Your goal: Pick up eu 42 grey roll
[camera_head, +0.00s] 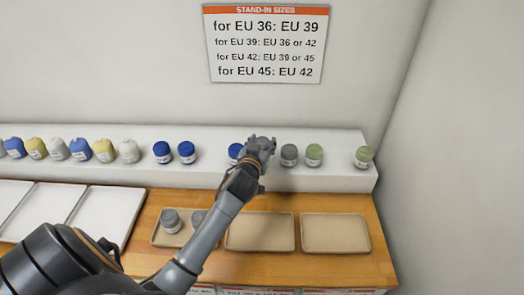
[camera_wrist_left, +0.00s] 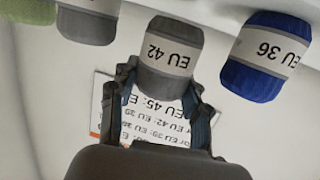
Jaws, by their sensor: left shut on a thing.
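The grey roll labelled EU 42 (camera_wrist_left: 170,58) is between the fingers of my left gripper (camera_wrist_left: 160,88) in the left wrist view, its label upside down. My left gripper (camera_head: 262,147) is shut on it, over the white shelf in the head view. The gripper mostly hides the roll there, and I cannot tell whether it is clear of the shelf. A blue roll labelled EU 36 (camera_wrist_left: 265,58) is beside it; this blue roll (camera_head: 235,151) stands left of the gripper in the head view. My right gripper is not in view.
Another grey roll (camera_head: 289,155) and green rolls (camera_head: 314,154) stand right of the gripper on the shelf (camera_head: 335,178). A brown tray (camera_head: 160,240) holds grey rolls, partly behind my arm. Two brown trays, middle (camera_head: 260,234) and right (camera_head: 335,233), are empty. A size sign (camera_head: 265,45) hangs above.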

